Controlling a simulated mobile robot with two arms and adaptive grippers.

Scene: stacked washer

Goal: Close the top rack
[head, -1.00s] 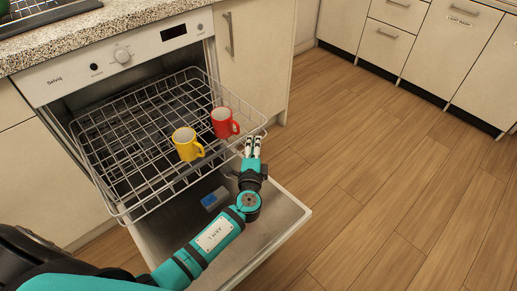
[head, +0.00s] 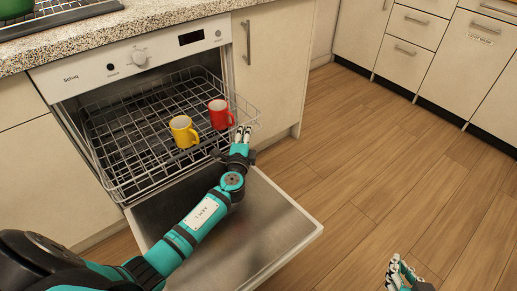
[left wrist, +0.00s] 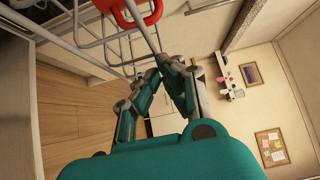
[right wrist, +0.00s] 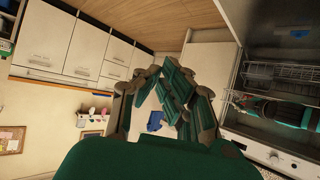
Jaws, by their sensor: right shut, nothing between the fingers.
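The top rack (head: 115,157) is a wire rack partly pulled out of the dishwasher (head: 135,62). It holds a yellow mug (head: 182,131) and a red mug (head: 219,115), both upright. The red mug also shows at the top of the left wrist view (left wrist: 142,20). My left gripper (head: 243,134) is at the rack's front right corner, with its fingertips together at the wire. Whether a wire lies between them is hard to see. My right gripper (head: 396,268) is shut and empty, over the floor at the lower right.
The dishwasher door (head: 270,215) hangs open and low below the rack. A granite counter (head: 110,30) is above the machine. Wooden floor (head: 370,160) is clear on the right, with cabinets (head: 425,50) at the back.

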